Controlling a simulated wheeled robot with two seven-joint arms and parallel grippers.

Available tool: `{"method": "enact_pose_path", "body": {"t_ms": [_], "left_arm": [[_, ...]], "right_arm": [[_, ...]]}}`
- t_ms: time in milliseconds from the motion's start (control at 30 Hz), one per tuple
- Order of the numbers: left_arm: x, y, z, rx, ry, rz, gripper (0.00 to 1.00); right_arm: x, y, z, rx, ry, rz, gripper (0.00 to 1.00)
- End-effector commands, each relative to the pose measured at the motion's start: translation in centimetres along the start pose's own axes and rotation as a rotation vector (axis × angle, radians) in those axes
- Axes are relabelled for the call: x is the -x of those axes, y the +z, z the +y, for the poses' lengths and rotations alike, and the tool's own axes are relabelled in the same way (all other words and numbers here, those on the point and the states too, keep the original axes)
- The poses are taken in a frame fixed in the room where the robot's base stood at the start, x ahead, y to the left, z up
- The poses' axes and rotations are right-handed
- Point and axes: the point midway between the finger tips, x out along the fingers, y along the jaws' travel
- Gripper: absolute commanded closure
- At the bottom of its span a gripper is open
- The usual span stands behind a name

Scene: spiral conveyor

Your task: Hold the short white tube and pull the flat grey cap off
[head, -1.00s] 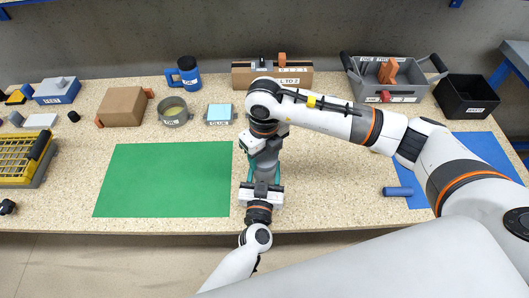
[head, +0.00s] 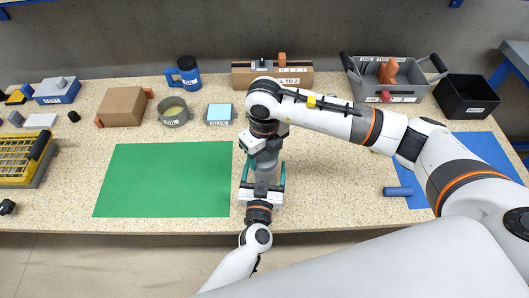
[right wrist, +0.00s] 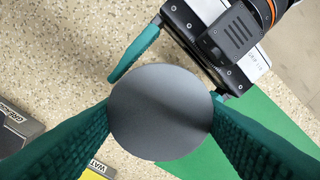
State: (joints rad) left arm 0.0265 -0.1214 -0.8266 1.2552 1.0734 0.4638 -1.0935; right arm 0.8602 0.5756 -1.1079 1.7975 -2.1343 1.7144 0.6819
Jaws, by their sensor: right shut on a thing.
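The flat grey cap (right wrist: 160,112) shows face-on as a round dark disc in the right wrist view. My right gripper (head: 266,153) reaches down from above, its teal fingers shut on the cap from both sides. A pale cylinder, seemingly the short white tube (head: 265,171), shows below the right gripper in the head view. The cap hides it in the right wrist view. My left gripper (head: 263,166) comes from the front edge. Its teal fingers stand open on either side of the cylinder, with gaps. Whether cap and tube are still joined I cannot tell.
A green mat (head: 165,180) lies to the left. A blue cylinder (head: 397,191) lies at a blue mat (head: 485,148) on the right. A grey handled tray (head: 410,92) and a black bin (head: 465,97) stand at the back right. A cardboard box (head: 272,75) stands behind.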

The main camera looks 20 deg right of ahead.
Motion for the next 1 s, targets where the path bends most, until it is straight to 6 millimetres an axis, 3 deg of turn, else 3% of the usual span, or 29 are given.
{"method": "enact_pose_path", "body": {"t_ms": [600,1000], "left_arm": [[1.8,0.0,0.0,0.001,0.0,0.0,0.19],[1.8,0.0,0.0,0.0,0.0,0.0,0.19]], "right_arm": [[0.0,0.0,0.0,0.0,0.0,0.0,0.62],[0.0,0.0,0.0,0.0,0.0,0.0,0.62]]}}
